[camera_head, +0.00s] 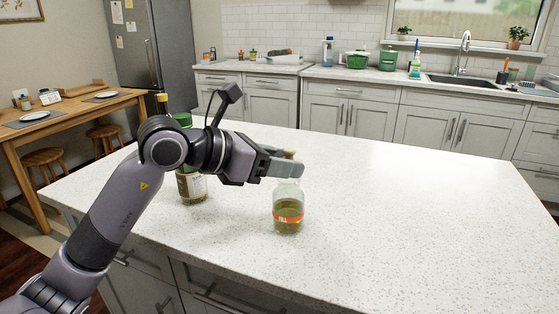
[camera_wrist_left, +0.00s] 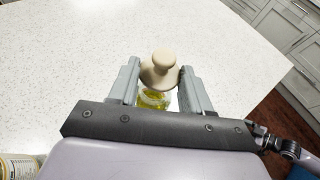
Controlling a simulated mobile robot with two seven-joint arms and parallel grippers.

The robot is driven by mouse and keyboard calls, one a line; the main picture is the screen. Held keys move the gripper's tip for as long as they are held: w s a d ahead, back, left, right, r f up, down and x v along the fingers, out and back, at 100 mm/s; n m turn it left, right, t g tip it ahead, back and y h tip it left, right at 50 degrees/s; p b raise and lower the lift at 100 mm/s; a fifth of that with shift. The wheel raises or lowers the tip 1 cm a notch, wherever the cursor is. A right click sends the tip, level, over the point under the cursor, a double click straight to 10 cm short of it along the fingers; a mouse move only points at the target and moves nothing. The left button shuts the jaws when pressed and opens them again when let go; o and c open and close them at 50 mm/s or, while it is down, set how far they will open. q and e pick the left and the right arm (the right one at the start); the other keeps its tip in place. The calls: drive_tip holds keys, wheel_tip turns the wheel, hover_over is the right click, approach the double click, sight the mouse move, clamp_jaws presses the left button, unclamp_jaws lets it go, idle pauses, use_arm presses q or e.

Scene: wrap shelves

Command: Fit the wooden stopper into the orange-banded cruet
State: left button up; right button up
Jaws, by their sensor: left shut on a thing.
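The orange-banded cruet (camera_head: 288,209) stands upright on the island counter. It is clear glass with yellowish liquid low inside and an orange label band. My left gripper (camera_head: 287,168) is at the cruet's mouth, shut on the pale wooden stopper (camera_head: 289,153). In the left wrist view the stopper (camera_wrist_left: 160,70) sits between the two fingers, with its round knob up, and the cruet's glass (camera_wrist_left: 153,98) shows just beneath it. The fingers hide the cruet's neck, so I cannot tell whether the stopper is inside the mouth or just above it. My right gripper is not in view.
A labelled bottle (camera_head: 192,187) stands left of the cruet, partly behind my left arm. A green-topped item (camera_head: 183,119) and a yellow-capped bottle (camera_head: 162,102) show behind the arm. The speckled white counter (camera_head: 420,210) is clear to the right.

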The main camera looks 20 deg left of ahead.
use_arm(q)
drive_tip(key=shift+f+b, duration=1)
drive_tip(key=shift+f, duration=0.25)
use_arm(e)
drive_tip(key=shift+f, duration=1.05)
use_arm(q)
drive_tip(key=o, duration=1.1)
drive_tip(key=v, duration=0.7)
drive_tip(key=shift+r+b, duration=0.1)
drive_tip(key=shift+b, duration=0.25)
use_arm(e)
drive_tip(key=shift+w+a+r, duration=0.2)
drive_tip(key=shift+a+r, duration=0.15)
use_arm(q)
drive_tip(key=shift+a, duration=0.1)
